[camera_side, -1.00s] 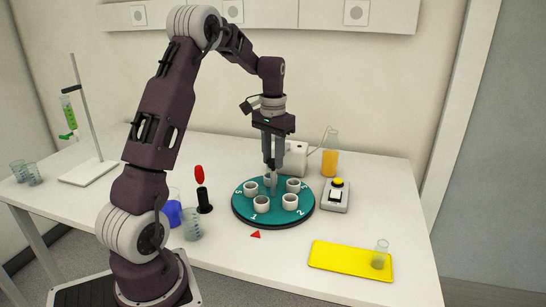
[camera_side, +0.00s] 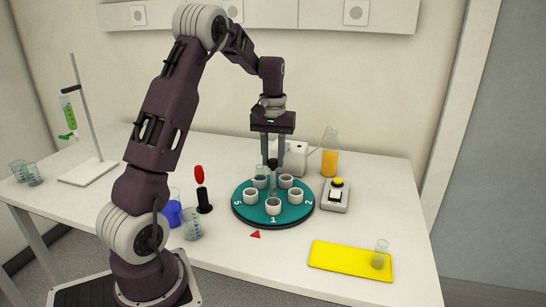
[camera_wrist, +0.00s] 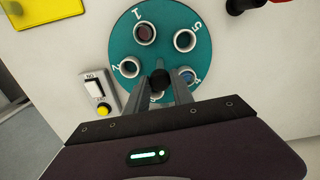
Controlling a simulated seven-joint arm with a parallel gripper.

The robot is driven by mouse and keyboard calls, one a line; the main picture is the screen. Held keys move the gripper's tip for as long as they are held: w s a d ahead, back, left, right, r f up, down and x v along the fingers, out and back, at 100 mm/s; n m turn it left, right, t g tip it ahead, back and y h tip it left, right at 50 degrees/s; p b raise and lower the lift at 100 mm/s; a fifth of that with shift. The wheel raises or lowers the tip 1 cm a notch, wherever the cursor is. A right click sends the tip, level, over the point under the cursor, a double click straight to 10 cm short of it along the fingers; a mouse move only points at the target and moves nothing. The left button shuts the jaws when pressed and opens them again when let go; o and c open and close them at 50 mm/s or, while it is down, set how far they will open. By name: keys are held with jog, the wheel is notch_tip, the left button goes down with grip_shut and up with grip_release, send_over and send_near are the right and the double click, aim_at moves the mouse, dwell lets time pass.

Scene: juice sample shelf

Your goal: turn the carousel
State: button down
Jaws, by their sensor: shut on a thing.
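The carousel (camera_side: 243,214) is a round teal turntable with white numbers and several white cups around its rim. Number 1 faces the front, number 2 is at the right and number 5 at the left. A red triangle (camera_side: 255,234) on the table lies at the front edge, between 5 and 1 and nearer 1. My gripper (camera_side: 272,165) points down over the middle, its fingers shut on the dark centre knob (camera_wrist: 160,80). In the wrist view the carousel (camera_wrist: 163,52) shows cups 1, 2 and 5 clearly; the fingers partly hide the cups below.
A switch box (camera_side: 336,195) with a yellow button stands close right of the carousel. A white device (camera_side: 296,155) and a flask of orange liquid (camera_side: 330,160) stand behind. A red-topped black stand (camera_side: 204,200) and beakers (camera_side: 192,225) are left. A yellow tray (camera_side: 340,262) lies front right.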

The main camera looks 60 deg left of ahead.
jog(key=shift+w+r+n, duration=0.1)
jog(key=shift+n, duration=6.4)
jog(key=shift+a+n, duration=0.1)
jog(key=shift+n, duration=6.1)
jog(key=c, duration=1.1)
grip_release()
